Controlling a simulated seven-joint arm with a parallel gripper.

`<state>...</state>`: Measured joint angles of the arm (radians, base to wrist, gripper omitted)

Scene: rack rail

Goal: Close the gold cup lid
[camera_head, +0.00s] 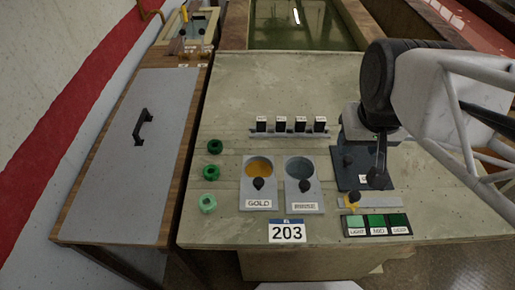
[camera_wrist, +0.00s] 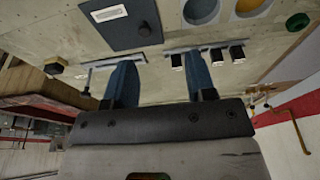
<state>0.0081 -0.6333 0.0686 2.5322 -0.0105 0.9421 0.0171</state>
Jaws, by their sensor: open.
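The gold cup (camera_head: 258,166) is a round opening with gold colour showing inside, in a grey plate marked GOLD. A black knob (camera_head: 258,184) stands at its near edge; I cannot tell whether it belongs to a lid. The opening is uncovered. Part of the gold cup (camera_wrist: 249,7) shows at the top edge of the wrist view. My gripper (camera_wrist: 160,83) is open, with two blue fingers apart and nothing seen between them. In the head view my gripper (camera_head: 377,165) is to the right of the gold cup, over the dark panel, partly hidden by my arm.
A grey cup (camera_head: 299,168) with its own black knob adjoins on the right. A rail (camera_head: 287,134) with several black blocks stands behind. Three green rings (camera_head: 214,146) lie left.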

